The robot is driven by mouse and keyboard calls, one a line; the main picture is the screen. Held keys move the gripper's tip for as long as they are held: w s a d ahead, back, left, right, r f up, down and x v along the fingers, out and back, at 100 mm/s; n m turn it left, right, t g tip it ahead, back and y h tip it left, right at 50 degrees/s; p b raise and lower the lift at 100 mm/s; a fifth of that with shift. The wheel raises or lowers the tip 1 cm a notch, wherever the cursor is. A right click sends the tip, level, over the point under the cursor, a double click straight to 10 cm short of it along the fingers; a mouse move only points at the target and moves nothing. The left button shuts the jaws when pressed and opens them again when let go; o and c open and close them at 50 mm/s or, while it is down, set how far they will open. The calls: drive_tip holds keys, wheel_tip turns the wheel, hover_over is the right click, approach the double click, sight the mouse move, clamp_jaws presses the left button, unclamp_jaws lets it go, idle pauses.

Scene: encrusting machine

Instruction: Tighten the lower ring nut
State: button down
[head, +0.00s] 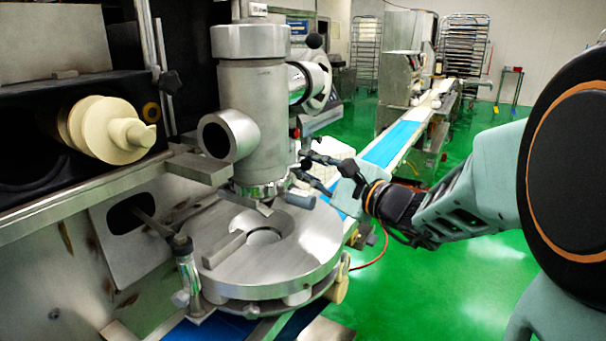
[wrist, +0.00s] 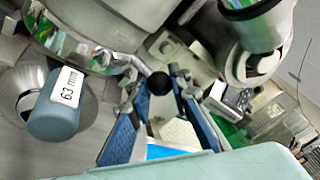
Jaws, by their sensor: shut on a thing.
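The lower ring nut (head: 262,189) is a metal ring at the foot of the upright steel cylinder (head: 262,115), just above the round plate. In the wrist view the shiny ring (wrist: 85,48) fills the upper left, and a short rod runs from it to a black ball knob (wrist: 158,83). My gripper (head: 307,168) reaches in from the right beside the ring. In the wrist view its blue-padded fingers (wrist: 155,84) stand on either side of the knob, shut on this handle of the ring nut. The exact contact is hard to see.
A grey-blue plug marked 63 mm (wrist: 54,115) sits close to the left finger. The round steel plate (head: 315,240) lies below my gripper. A side motor housing (head: 312,80) stands behind the cylinder. The blue conveyor (head: 395,142) runs back to the right, with open green floor beside it.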

drive_tip(key=shift+s+d+r+m+t+h+b, duration=0.1)
drive_tip(key=shift+s+m+t+h+b, duration=0.2)
drive_tip(key=shift+m+h+b, duration=0.15)
drive_tip(key=c, duration=1.8)
unclamp_jaws()
drive_tip(key=shift+o, duration=0.2)
